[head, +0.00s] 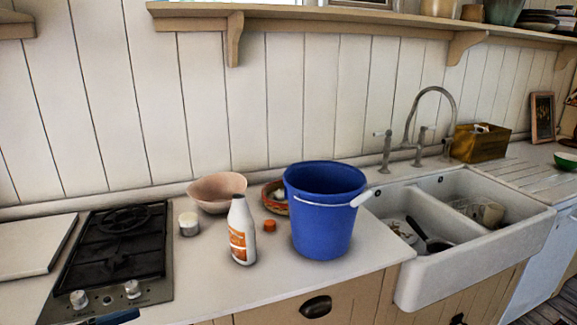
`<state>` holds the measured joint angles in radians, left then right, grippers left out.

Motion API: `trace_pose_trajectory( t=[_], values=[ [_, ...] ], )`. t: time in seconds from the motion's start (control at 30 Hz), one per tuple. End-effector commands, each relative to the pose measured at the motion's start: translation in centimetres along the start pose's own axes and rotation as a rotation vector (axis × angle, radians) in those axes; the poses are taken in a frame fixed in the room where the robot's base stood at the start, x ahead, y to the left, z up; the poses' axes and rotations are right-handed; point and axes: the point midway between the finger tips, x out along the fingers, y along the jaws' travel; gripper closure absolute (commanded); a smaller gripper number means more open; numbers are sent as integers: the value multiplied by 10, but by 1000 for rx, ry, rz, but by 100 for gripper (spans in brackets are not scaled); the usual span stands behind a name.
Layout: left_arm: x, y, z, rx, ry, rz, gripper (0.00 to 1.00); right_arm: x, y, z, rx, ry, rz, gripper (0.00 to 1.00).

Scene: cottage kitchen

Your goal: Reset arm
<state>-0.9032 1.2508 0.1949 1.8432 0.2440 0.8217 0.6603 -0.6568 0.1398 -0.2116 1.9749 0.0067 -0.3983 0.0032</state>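Neither of my grippers shows in the head view, and no arm can be clearly made out. The task names no object of the place. On the white counter (285,283) a blue bucket (321,220) stands upright with its pale handle on the right side.
A black gas hob (118,250) is at the left. The double sink (432,263) with a tall tap (410,125) is at the right. A shelf (345,18) runs above.

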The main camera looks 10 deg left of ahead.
Motion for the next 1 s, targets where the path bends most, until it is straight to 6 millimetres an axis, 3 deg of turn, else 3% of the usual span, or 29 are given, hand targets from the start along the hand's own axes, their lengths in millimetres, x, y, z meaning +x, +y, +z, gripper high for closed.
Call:
trace_pose_trajectory(
  t=[0.2,0.37,0.47,0.6,0.8,1.0],
  values=[
    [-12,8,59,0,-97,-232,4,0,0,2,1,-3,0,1],
    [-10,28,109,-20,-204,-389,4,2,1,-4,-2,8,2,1],
    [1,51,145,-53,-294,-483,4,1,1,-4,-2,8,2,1],
    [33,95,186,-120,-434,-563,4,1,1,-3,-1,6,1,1],
    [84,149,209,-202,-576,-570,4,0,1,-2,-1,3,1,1],
    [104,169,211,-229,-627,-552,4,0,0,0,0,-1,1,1]
  ],
)
